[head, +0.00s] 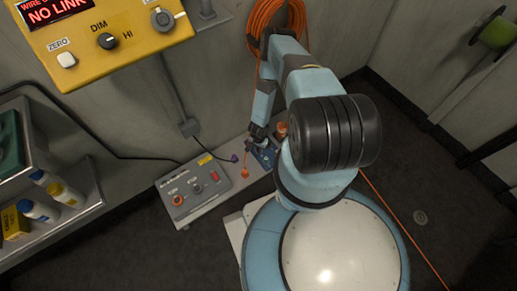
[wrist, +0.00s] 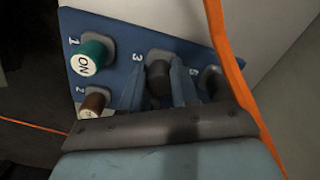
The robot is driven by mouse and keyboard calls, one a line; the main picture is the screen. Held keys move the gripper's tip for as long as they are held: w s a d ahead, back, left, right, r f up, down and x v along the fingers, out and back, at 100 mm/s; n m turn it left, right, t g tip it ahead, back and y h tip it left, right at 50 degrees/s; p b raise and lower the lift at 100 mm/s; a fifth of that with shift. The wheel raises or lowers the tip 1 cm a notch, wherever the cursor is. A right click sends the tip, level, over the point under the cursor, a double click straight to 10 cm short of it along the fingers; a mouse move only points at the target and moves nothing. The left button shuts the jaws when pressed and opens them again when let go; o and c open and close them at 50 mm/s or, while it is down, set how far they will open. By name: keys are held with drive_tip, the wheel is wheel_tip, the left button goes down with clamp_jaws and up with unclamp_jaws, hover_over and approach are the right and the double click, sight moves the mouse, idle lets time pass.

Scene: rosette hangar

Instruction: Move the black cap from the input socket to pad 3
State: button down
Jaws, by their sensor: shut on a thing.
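My gripper (wrist: 158,92) is shut on the black cap (wrist: 159,78), with one finger on each side of it. The cap is at the grey pad marked 3 (wrist: 158,55) on the blue board (wrist: 114,45); I cannot tell if it touches the pad. A green cap (wrist: 91,56) marked ON is on pad 1, and a brown cap (wrist: 94,104) is on pad 2. In the head view my gripper (head: 257,138) is small over the blue board (head: 266,157), and the black cap cannot be made out. The input socket cannot be identified.
A dark pad by numeral 5 (wrist: 210,80) lies right of my fingers. An orange cable (wrist: 228,60) passes close on the right.

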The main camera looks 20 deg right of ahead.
drive_tip(key=shift+f, duration=0.1)
idle(0.7)
drive_tip(key=c, duration=0.8)
unclamp_jaws()
wheel_tip(320, 180, up, 14)
drive_tip(key=shift+f, duration=0.15)
idle(0.4)
